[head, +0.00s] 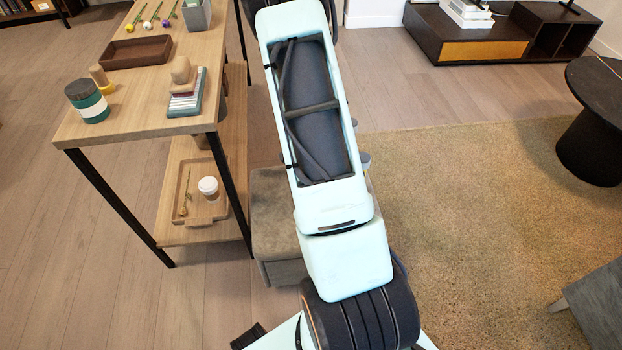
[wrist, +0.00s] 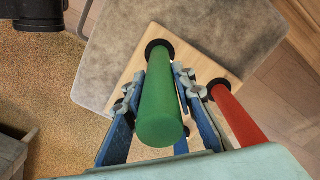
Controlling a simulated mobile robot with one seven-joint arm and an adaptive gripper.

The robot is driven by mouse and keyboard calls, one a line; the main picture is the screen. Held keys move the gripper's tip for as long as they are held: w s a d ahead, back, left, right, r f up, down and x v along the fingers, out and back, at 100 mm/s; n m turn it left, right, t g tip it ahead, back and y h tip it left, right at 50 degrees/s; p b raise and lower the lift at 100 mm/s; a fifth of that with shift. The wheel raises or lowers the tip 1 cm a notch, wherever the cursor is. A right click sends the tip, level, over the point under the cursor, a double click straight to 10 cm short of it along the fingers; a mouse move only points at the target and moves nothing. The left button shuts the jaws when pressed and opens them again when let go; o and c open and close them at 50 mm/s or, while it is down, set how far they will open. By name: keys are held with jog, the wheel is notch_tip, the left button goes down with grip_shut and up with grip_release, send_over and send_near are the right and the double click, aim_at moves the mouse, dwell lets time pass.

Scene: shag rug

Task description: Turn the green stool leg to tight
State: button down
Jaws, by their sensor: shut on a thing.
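The green stool leg (wrist: 159,107) stands out from a wooden stool base (wrist: 200,65) in the wrist view, with a black collar where it meets the wood. My gripper (wrist: 160,88) is shut on the green leg, one finger on each side. A red leg (wrist: 237,114) with its own black collar stands to the right, close to the right finger. In the head view my arm hides the legs and my gripper. I cannot tell how tightly the green leg is seated.
The stool base lies on a grey cushioned top (wrist: 232,25); a similar grey block (head: 277,215) shows beside my arm in the head view. A wooden table (head: 140,75) with a lower shelf stands left. The rug (head: 470,215) at right has open room.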

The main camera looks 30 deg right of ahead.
jog(key=shift+m, duration=0.3)
jog(key=c, duration=1.6)
grip_release()
notch_tip(320, 180, up, 12)
jog(key=shift+r, duration=0.1)
